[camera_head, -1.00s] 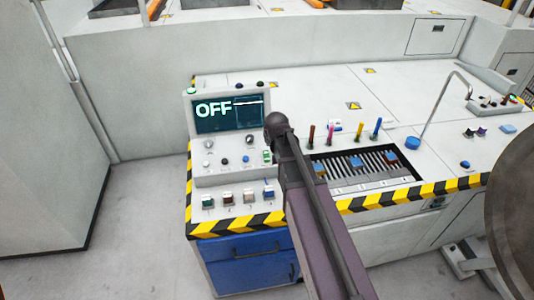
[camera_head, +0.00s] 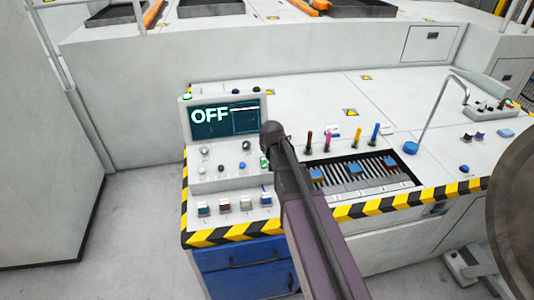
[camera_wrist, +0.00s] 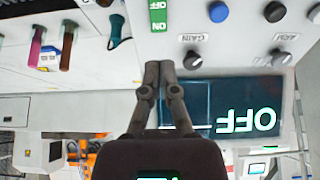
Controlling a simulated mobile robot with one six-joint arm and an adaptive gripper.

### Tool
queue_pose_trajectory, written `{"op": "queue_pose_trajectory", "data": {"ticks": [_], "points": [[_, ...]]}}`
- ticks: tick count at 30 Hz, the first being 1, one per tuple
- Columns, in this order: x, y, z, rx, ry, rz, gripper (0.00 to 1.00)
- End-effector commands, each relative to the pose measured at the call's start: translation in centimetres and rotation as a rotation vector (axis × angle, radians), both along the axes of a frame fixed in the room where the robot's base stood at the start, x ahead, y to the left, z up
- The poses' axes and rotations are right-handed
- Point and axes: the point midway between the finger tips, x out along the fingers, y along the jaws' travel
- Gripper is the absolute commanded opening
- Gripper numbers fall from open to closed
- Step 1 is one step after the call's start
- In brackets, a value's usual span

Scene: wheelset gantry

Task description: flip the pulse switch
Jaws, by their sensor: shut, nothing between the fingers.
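A control box has a dark screen (camera_head: 224,118) reading OFF, and the screen also shows inverted in the wrist view (camera_wrist: 235,105). A green switch marked ON and OFF (camera_wrist: 158,14) is at the top of the wrist view. It also shows small on the box's right side in the head view (camera_head: 264,162). I cannot read a pulse label on it. My gripper (camera_wrist: 166,66) is shut and empty, its tips in front of the panel between the screen edge and the green switch. No contact shows. In the head view my arm hides the fingers.
Several coloured levers (camera_head: 328,140) stand right of my arm behind a slotted tray (camera_head: 346,182). A row of small switches (camera_head: 225,205) lies below the box.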

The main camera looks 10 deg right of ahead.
Motion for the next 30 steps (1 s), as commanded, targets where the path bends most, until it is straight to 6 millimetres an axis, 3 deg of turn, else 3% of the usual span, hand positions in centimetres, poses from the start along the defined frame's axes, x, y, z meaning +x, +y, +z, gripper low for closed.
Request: {"op": "queue_pose_trajectory", "data": {"ticks": [30], "points": [[4.9, -0.1, -7.9, 0.001, 0.000, -0.001, 0.00]]}}
